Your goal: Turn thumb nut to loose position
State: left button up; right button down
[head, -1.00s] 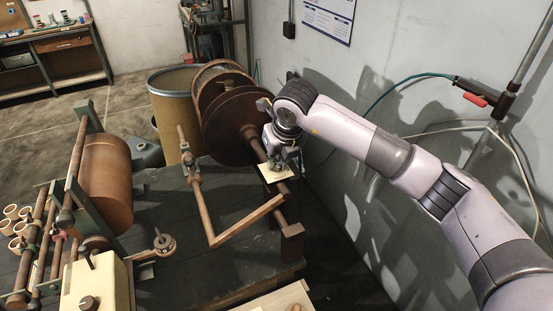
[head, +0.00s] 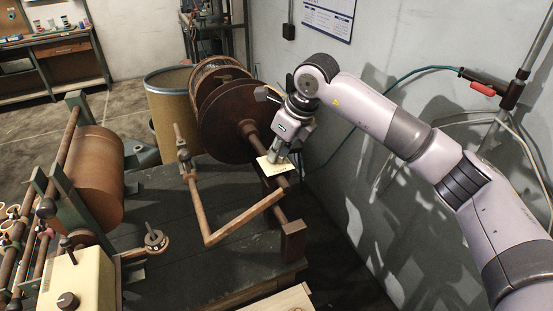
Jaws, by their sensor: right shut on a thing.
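My right gripper (head: 277,160) reaches down from the right onto the small cream plate (head: 268,168) on the brown shaft in front of the large reel. Its fingers are shut over this plate, on what appears to be the thumb nut. The nut itself is hidden by the fingers, so its turned position cannot be read. Marks on the plate are too small to read. My left gripper is not in view.
The large brown reel (head: 228,118) stands behind the plate. A bent brown crank bar (head: 245,218) runs in front of it. The grey wall (head: 355,215) is close on the right. A brown drum (head: 97,178) and a cream control box (head: 85,285) stand at left.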

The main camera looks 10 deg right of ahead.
jog(key=n+b, duration=0.1)
jog(key=n, duration=0.2)
jog(key=shift+w+g+y, duration=0.1)
jog(key=shift+g+y, duration=0.3)
jog(key=n+g, duration=0.1)
jog(key=n, duration=0.2)
jog(key=shift+w+d+n+y, duration=0.1)
jog(key=shift+n+y, duration=0.2)
jog(key=n+g, duration=0.2)
jog(key=n, duration=0.3)
jog(key=shift+w, duration=0.1)
jog(key=c, duration=1.8)
grip_release()
